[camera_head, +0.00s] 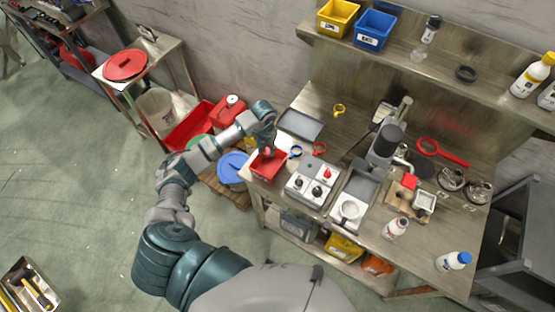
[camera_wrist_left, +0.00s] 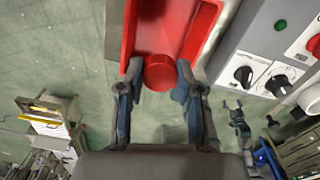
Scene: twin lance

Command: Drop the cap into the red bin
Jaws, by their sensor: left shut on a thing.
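The red bin (camera_head: 270,173) sits at the left end of the metal workbench. It also shows at the top of the left wrist view (camera_wrist_left: 131,38). My left gripper (camera_head: 268,147) is over the bin's far side in the head view. In the left wrist view its two fingers (camera_wrist_left: 160,88) are shut on a round red cap (camera_wrist_left: 160,73). The cap overlaps the bin's near edge there; its height above the bin is hard to tell. In the head view the cap is mostly hidden by the gripper. My right gripper is not in view.
A grey control box (camera_head: 313,184) with knobs stands just right of the bin. A grey tray (camera_head: 301,124) lies behind it. Blue and red rings lie nearby. A tall grey apparatus (camera_head: 386,143) stands mid-bench. Yellow (camera_head: 338,17) and blue (camera_head: 374,28) bins sit on the shelf.

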